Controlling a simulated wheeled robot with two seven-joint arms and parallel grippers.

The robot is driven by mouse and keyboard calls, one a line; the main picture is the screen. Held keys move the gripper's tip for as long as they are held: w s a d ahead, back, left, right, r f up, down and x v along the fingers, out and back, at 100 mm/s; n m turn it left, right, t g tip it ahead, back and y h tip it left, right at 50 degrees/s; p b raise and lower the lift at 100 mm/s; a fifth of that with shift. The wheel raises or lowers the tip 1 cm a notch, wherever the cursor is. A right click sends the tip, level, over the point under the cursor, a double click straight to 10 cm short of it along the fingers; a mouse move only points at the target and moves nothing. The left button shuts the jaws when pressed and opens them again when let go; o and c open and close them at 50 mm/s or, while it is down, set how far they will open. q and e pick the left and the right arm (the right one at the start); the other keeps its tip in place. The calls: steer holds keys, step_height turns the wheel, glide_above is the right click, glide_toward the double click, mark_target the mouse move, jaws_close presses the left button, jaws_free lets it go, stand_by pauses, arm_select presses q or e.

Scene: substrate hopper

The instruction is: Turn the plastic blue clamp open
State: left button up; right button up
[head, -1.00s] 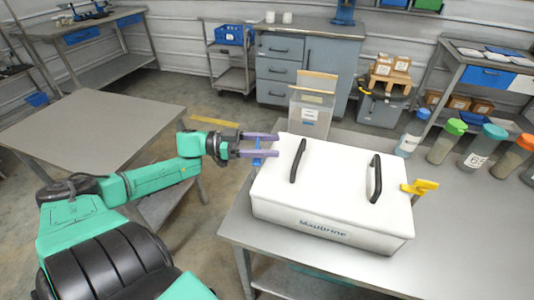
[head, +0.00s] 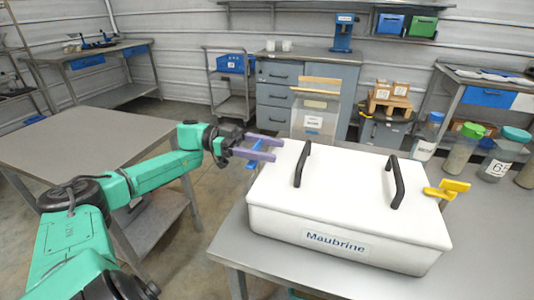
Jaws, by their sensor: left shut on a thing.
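The white hopper box (head: 345,205), labelled Maubrine, stands on the grey table with its lid down. The blue clamp (head: 252,164) is at the left end of the box, partly hidden by my fingers. My left gripper (head: 275,149) has its purple fingers around the blue clamp, shut on it, beside the box's upper left edge. A yellow clamp (head: 447,189) sticks out at the box's right end. My right gripper is not in view.
Two black handles (head: 303,164) (head: 395,183) rise from the lid. A clear bin (head: 314,115) stands behind the box. Several lidded jars (head: 463,150) stand at the right. Another grey table (head: 80,140) at the left is bare.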

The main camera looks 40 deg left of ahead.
arm_select(q)
steer(key=shift+s+d+f, duration=0.1)
steer(key=shift+d+f, duration=0.05)
steer(key=shift+f, duration=0.2)
steer(key=o, duration=1.4)
steer(key=shift+d+r, duration=0.15)
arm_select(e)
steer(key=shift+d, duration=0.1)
arm_select(q)
steer(key=shift+a, duration=0.5)
steer(key=shift+b+v, duration=0.75)
steer(key=shift+v, duration=6.1)
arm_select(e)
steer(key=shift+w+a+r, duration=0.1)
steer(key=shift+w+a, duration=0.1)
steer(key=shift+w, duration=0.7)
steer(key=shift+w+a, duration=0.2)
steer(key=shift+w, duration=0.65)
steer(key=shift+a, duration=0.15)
